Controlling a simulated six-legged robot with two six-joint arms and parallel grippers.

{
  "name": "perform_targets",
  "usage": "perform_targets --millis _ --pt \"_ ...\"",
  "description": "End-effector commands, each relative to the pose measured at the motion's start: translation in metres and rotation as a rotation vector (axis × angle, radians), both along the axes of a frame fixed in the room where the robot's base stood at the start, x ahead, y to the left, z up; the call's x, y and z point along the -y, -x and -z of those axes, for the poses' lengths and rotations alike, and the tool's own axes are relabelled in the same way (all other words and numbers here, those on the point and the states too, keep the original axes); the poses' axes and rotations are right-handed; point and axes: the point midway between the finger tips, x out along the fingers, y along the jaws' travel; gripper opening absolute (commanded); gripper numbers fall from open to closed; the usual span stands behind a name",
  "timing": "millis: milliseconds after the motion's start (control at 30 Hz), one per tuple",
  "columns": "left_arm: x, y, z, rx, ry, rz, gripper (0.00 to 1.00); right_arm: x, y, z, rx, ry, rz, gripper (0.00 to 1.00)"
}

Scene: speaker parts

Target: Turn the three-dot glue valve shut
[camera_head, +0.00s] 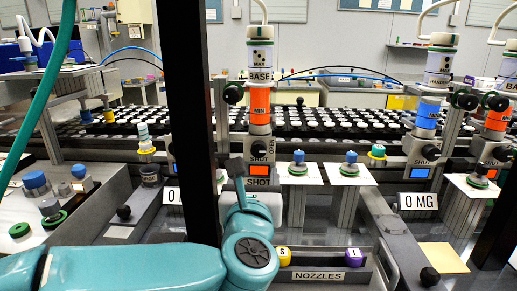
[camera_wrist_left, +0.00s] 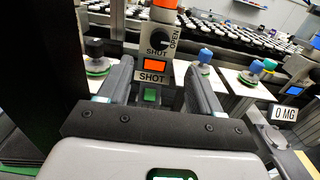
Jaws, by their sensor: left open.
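The middle glue dispenser (camera_head: 260,101) stands upright, with an orange band, a BASE label and dark dots near its top; I cannot count the dots surely. Its valve plate (camera_head: 259,149) is marked SHUT and OPEN and also shows in the left wrist view (camera_wrist_left: 157,49). A dark knob sits on the plate, its exact angle unclear. An orange display (camera_wrist_left: 155,65) lies below it. My left gripper (camera_head: 236,172) is in front of and below the valve. In the left wrist view the open fingers (camera_wrist_left: 158,70) flank the display, with nothing held. My right gripper is not in view.
A blue-banded dispenser (camera_head: 428,108) and another orange-banded one (camera_head: 497,118) stand at the right. Blue-topped nozzles (camera_head: 298,160) stand on white plates beside the valve. A NOZZLES tray (camera_head: 318,275) lies in front, and a 0 MG readout (camera_head: 417,201) at the right.

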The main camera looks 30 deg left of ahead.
Motion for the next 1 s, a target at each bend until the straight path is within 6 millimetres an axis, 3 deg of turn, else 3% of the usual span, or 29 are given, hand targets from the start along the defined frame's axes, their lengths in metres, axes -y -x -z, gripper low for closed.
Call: perform_targets --millis 300,500,700,1000 --pt "-0.041 -0.065 0.0 -0.003 -0.001 -0.004 0.65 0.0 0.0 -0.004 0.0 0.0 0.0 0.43" --pt "-0.061 -0.098 0.0 -0.002 0.0 -0.003 0.65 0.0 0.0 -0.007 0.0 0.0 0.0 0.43" --pt "-0.07 -0.114 0.0 -0.001 0.0 -0.001 0.65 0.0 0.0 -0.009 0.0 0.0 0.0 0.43" --pt "-0.071 -0.116 0.0 -0.001 0.0 0.001 0.62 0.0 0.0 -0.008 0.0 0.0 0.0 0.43"
